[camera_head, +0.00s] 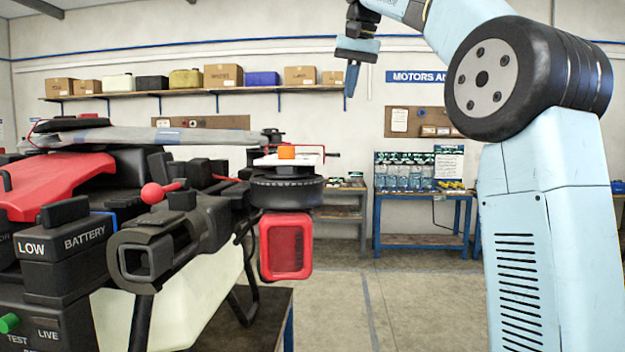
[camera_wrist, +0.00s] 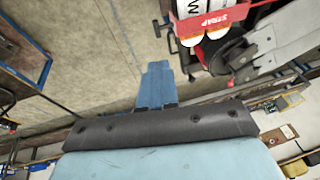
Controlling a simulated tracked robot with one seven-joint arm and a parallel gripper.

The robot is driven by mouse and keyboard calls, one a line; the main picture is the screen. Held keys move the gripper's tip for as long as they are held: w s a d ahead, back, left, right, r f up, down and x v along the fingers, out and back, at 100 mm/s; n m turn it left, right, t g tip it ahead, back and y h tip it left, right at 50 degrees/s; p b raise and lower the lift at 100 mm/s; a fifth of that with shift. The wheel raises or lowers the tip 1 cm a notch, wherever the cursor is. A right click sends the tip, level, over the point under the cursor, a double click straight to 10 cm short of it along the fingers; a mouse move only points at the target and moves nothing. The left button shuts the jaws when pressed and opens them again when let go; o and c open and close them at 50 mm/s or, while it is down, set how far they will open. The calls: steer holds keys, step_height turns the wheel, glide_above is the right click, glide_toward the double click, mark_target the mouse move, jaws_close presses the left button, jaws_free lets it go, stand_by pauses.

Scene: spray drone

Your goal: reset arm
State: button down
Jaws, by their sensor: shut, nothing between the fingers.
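My arm rises on the right of the head view and reaches left at the top. My gripper (camera_head: 350,80) hangs from its end with the fingers pointing down, shut and empty, up in the air in front of the back wall. In the wrist view my gripper (camera_wrist: 157,75) shows as blue fingers pressed together with nothing between them. The spray drone (camera_head: 190,215) fills the left of the head view, to the left of and below the gripper, apart from it. Part of the drone (camera_wrist: 230,55) shows at the top right of the wrist view.
The drone rests on a dark-topped table (camera_head: 262,325). A shelf (camera_head: 225,90) with boxes and jugs runs along the back wall. A blue workbench (camera_head: 425,240) with packets stands at the back. The floor (camera_head: 420,300) between drone and arm is clear.

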steer(key=s+d+f, duration=0.3)
steer(key=s+f, duration=0.7)
steer(key=f, duration=0.2)
steer(key=s+d+f+n+t+h, duration=0.1)
steer(key=s+d+f, duration=0.2)
steer(key=s+f, duration=0.8)
steer(key=s+d+f+n, duration=0.1)
steer(key=s+d+f, duration=0.2)
steer(key=s+f, duration=0.7)
step_height(320, 180, down, 4)
steer(key=shift+s+f+t, duration=0.2)
steer(key=shift+s+t, duration=0.15)
steer(key=shift+t, duration=0.05)
steer(key=shift+d, duration=0.1)
